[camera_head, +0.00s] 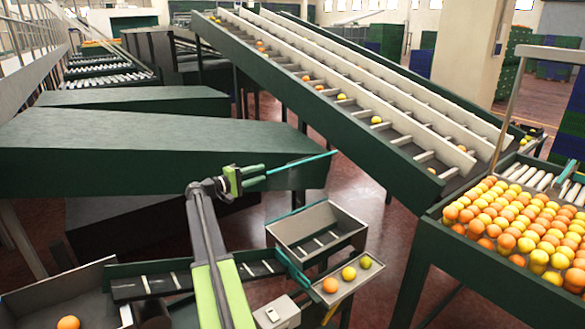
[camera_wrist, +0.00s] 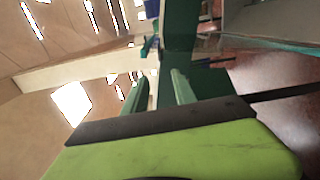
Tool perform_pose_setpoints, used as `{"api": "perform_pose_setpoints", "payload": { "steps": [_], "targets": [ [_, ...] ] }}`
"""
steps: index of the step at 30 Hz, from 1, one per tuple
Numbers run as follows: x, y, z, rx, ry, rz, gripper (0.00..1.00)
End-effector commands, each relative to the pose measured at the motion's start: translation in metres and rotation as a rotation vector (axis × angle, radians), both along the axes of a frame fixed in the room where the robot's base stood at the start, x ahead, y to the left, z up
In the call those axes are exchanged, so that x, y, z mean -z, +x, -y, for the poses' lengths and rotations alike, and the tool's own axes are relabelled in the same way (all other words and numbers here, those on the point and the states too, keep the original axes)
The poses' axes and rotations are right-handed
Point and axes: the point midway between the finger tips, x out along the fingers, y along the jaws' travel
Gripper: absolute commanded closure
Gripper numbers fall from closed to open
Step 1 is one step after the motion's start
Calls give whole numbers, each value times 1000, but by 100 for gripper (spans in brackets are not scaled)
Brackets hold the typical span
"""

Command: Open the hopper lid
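My gripper (camera_head: 264,175) is raised in mid-air above the grey bin. Its two green fingers (camera_wrist: 160,82) are apart with nothing visible between them. A thin teal bar (camera_head: 305,162) runs to the right from close to the fingertips; I cannot tell whether they touch it. A grey metal bin (camera_head: 347,236) with light slats on its inner floor stands below and right of the gripper. A teal bar (camera_head: 291,267) lies along its lower left side. No part is clearly recognisable as the hopper lid; I cannot tell which piece it is.
A small tray (camera_head: 345,291) with a few fruits is in front of the bin. A crate (camera_head: 492,288) full of oranges and yellow fruits is at right. A sloping conveyor (camera_head: 330,115) rises behind. Long green housings (camera_head: 150,145) fill the left. A bin (camera_head: 35,310) with an orange is lower left.

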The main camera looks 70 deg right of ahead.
Motion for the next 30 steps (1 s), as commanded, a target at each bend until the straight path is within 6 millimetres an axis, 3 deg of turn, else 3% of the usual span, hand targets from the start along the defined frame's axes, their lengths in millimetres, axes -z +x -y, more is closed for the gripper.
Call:
{"api": "perform_pose_setpoints", "payload": {
  "steps": [18,24,30],
  "targets": [
    [1,-76,120,1,1,4,67],
    [1,-87,137,-1,0,5,67],
    [1,-89,139,-2,0,5,67]
  ]
}}
